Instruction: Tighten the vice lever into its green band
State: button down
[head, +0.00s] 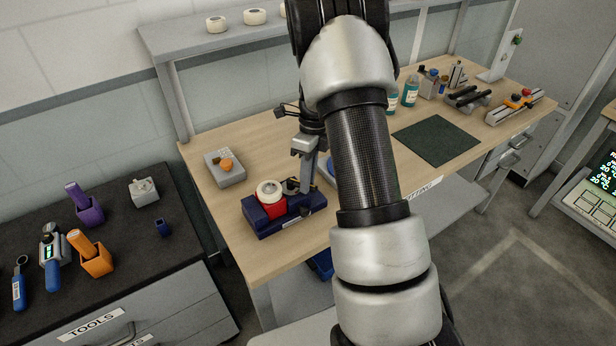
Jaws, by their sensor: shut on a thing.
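A dark blue vice (262,226) sits near the front left edge of the wooden bench. A red block with a white, roll-like top (271,195) sits in or on it. My gripper (307,183) points down at the vice's right end, beside a dark rounded part (291,187). It is shut, seemingly on the vice lever; the lever is too small and too covered by the fingers to make out. I cannot see the green band. My arm crosses the middle of the view and hides the bench right of the gripper.
A grey box with an orange knob (226,168) stands behind and left of the vice. A blue round item (329,168) shows partly beside my arm. A dark green mat (437,140), bottles (411,91) and fixtures (514,106) lie right. A tool cabinet (110,265) stands left.

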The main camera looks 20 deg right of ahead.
jog(key=shift+s+a+m, duration=0.1)
jog(key=shift+m, duration=0.3)
jog(key=c, duration=1.7)
grip_release()
jog(key=shift+r, duration=0.1)
jog(key=d+r, duration=0.1)
jog(key=r, duration=0.4)
jog(key=w+r, duration=0.1)
jog(key=r, duration=0.5)
jog(key=w+d+r, duration=0.1)
jog(key=r, duration=0.5)
jog(key=shift+d, duration=0.3)
